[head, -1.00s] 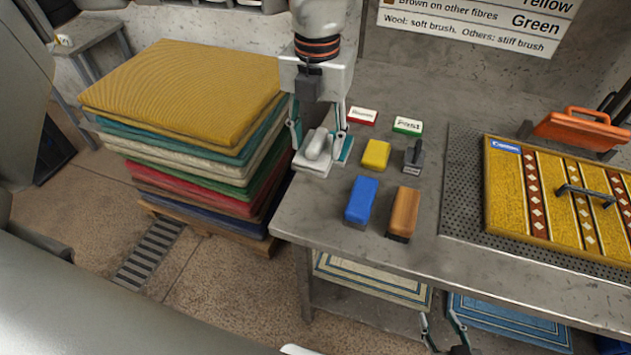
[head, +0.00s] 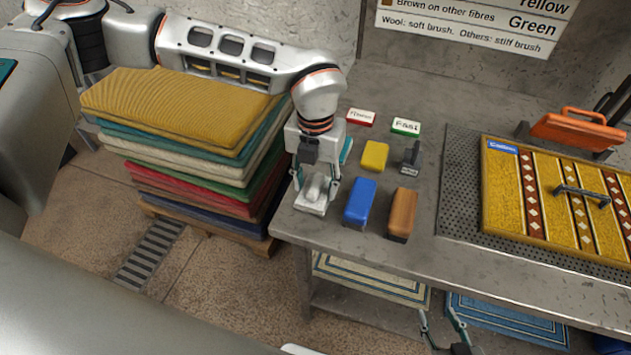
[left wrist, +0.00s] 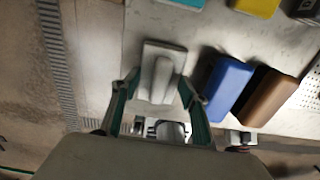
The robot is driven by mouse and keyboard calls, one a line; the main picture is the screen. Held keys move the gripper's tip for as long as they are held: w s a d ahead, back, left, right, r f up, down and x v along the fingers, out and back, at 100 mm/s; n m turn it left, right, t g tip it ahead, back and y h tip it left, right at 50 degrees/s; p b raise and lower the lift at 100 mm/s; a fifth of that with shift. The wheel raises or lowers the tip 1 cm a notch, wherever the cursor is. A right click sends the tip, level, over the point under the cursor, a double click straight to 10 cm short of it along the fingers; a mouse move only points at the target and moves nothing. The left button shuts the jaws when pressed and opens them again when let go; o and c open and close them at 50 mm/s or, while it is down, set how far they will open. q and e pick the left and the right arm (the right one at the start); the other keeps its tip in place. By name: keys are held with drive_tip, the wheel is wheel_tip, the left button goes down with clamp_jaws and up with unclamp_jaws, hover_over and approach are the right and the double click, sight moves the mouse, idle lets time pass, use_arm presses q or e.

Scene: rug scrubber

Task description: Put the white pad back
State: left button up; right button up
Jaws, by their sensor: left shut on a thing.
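The white pad (head: 312,207) is a pale block with a raised grip, near the front left corner of the grey table. My left gripper (head: 317,190) is shut on its grip from above. The left wrist view shows the white pad (left wrist: 150,85) between the two teal-edged fingers of the left gripper (left wrist: 158,92). I cannot tell whether the pad touches the table. My right gripper (head: 440,322) is low at the bottom of the head view, below the table's front edge, with its fingers apart and nothing between them.
A blue block (head: 360,202) and a brown block (head: 403,213) stand right of the pad. Behind are a yellow block (head: 375,155), a dark stamp-like tool (head: 411,158), a teal block (head: 346,151) and red and green label blocks. Stacked rugs (head: 190,105) stand left of the table.

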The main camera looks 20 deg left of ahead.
sight(315, 183)
use_arm(q)
drive_tip(key=shift+f, duration=0.15)
drive_tip(key=o, duration=1)
drive_tip(key=shift+o, duration=0.2)
drive_tip(key=shift+r, duration=0.3)
wheel_tip(315, 183, up, 12)
drive_tip(key=b, duration=0.1)
